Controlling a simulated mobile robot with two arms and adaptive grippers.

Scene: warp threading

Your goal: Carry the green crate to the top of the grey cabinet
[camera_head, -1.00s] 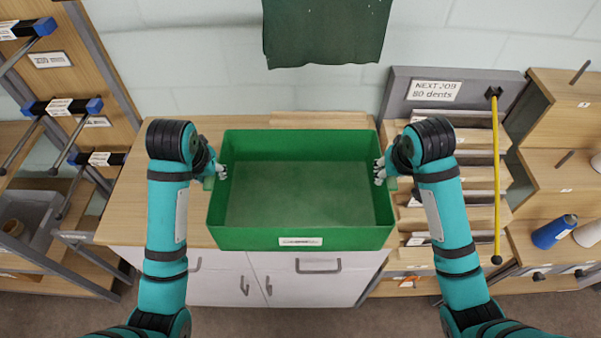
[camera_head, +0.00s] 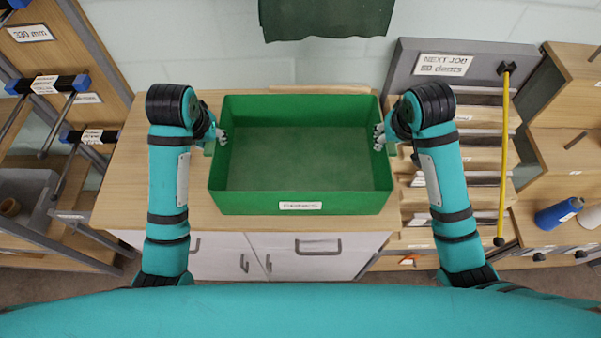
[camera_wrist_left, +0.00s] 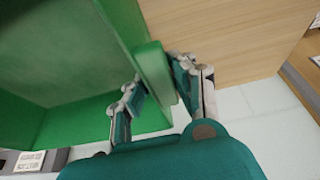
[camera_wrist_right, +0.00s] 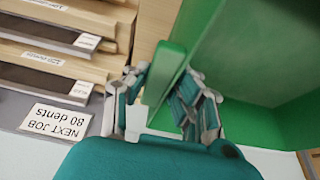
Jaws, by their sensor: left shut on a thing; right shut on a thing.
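The green crate (camera_head: 250,203) is level and looks empty, with a white label on its front wall. It is over the wooden top (camera_head: 135,185) of the cabinet with pale grey doors (camera_head: 222,262). I cannot tell whether its bottom touches the top. The crate's underside is hidden.
On the right, a rack marked "NEXT JOB" (camera_head: 442,65) with a yellow rod (camera_head: 503,155) stands close to my right gripper. Wooden shelves with a blue spool (camera_head: 558,214) are further right. A rack with rods (camera_head: 45,85) stands left. A green cloth (camera_head: 325,18) hangs behind.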

